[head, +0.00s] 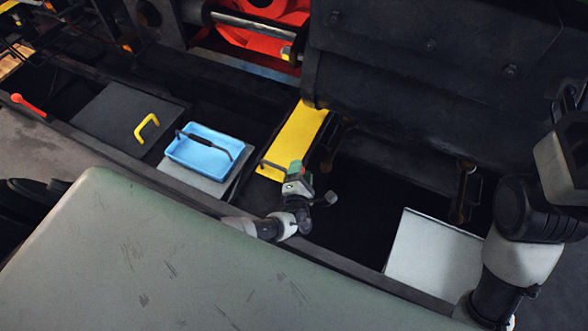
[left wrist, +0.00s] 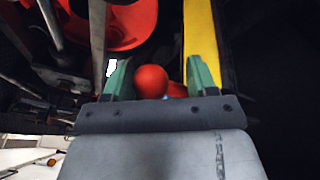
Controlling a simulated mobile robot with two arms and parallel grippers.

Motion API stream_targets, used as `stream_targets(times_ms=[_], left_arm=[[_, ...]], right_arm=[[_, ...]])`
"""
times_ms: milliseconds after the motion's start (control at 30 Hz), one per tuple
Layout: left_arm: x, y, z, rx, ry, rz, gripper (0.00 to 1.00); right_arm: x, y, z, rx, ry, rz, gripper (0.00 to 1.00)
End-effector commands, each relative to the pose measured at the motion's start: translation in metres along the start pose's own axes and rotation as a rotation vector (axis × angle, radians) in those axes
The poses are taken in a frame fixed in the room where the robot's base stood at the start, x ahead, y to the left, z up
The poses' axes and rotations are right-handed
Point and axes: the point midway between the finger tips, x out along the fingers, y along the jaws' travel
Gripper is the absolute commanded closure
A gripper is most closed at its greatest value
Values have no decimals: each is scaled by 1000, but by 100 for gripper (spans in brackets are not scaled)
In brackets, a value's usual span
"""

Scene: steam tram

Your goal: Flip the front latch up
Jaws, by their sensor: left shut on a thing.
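My left gripper (head: 295,168) is low over the open pit beside the yellow plate in the head view. In the left wrist view, a red ball-shaped knob (left wrist: 151,82) sits between the green fingers of this gripper (left wrist: 156,78), which is shut on it. It looks like the end of the front latch; the rest of the latch is hidden by the gripper, and I cannot tell its angle. A second red part shows just behind the knob.
A yellow plate (head: 295,138) lies behind the gripper. A blue tray (head: 205,150) with a dark tool stands to the left, near a dark lid with a yellow handle (head: 147,127). A red-handled lever (head: 28,105) is far left. A green-grey surface (head: 140,260) fills the front.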

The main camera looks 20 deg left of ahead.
Motion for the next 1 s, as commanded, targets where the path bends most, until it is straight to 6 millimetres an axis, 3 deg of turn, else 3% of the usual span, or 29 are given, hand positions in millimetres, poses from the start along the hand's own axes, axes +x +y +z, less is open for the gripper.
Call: stream_targets(times_ms=[33,400,833,867,1000], left_arm=[[-2,-4,-9,41,12,4,85],[-5,-10,-3,148,3,41,84],[-6,-10,-3,158,1,42,84],[-6,-10,-3,158,1,42,40],[-6,-10,-1,154,-1,42,19]], right_arm=[[-1,0,0,0,3,-1,57],[6,-1,-4,-3,31,-10,57],[6,-1,-4,-3,31,-10,57],[6,-1,-4,-3,31,-10,57],[6,-1,-4,-3,30,-10,57]])
